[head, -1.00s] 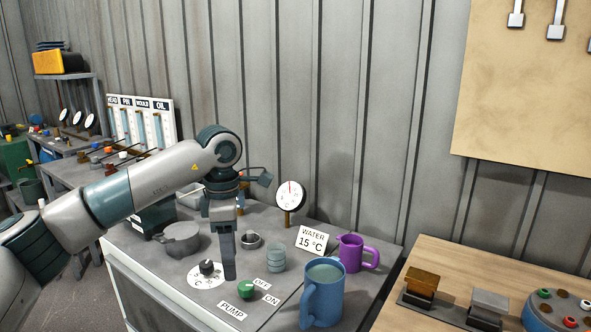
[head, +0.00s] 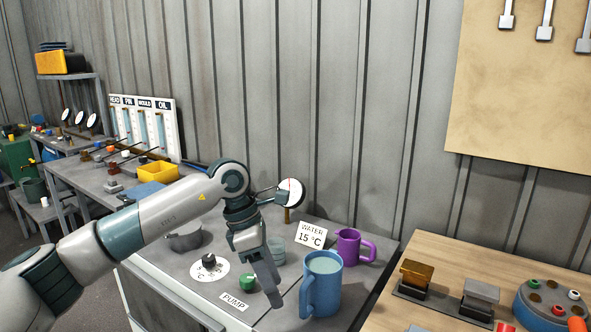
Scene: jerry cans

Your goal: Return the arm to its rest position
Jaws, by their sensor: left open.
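My left arm comes in from the left over the grey bench (head: 165,270). Its gripper (head: 274,296) points down, open, close to the left of the blue mug (head: 325,278) and just right of the green knob (head: 247,283). I see nothing held between its fingers. The blue mug stands upright with its handle toward the gripper; I cannot tell whether they touch. My right gripper is not in view.
A purple mug (head: 348,247), a "WATER 15 °C" card (head: 311,235) and a round gauge (head: 293,189), partly hidden by my arm, stand behind. A black dial (head: 208,261) is at left. A wooden table (head: 408,300) with blocks is at right.

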